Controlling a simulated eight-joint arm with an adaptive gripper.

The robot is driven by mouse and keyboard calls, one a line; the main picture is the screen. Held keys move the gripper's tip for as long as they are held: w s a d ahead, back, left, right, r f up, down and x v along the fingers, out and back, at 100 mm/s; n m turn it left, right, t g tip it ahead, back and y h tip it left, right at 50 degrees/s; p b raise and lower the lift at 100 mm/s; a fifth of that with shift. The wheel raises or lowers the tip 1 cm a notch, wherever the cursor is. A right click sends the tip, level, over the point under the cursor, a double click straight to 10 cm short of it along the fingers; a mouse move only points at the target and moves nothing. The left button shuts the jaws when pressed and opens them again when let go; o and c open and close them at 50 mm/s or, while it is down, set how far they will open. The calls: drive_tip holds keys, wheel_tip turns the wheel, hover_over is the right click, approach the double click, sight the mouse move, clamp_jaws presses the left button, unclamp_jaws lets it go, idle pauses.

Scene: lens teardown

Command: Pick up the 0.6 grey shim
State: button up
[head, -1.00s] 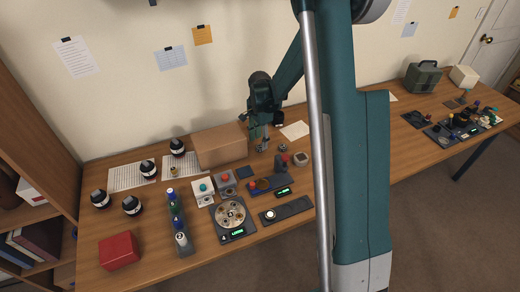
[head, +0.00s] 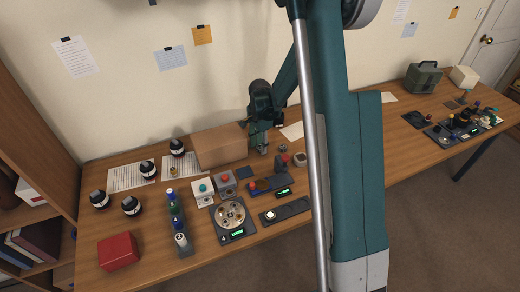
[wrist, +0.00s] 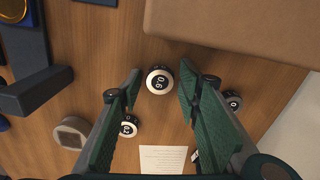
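The 0.6 shim (wrist: 160,80) stands on the wooden table in the wrist view, a small dark round piece with a pale top whose marking reads upside down as 0.6. My gripper (wrist: 160,98) is open, with its two green-padded fingers on either side of the shim's position and nothing held. A gap shows between each finger and the shim. In the head view my gripper (head: 263,146) hangs low over the table beside the cardboard box, and the 0.6 shim is not distinguishable there.
Two similar round pieces lie close by: one (wrist: 128,127) by the left finger, one (wrist: 232,100) right of the right finger. A cardboard box (wrist: 235,25) stands just beyond.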

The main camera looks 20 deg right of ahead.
drive_tip(key=c, duration=0.7)
drive_tip(key=shift+o, duration=0.2)
wheel_tip(320, 180, up, 10)
drive_tip(key=p, duration=0.1)
idle(0.7)
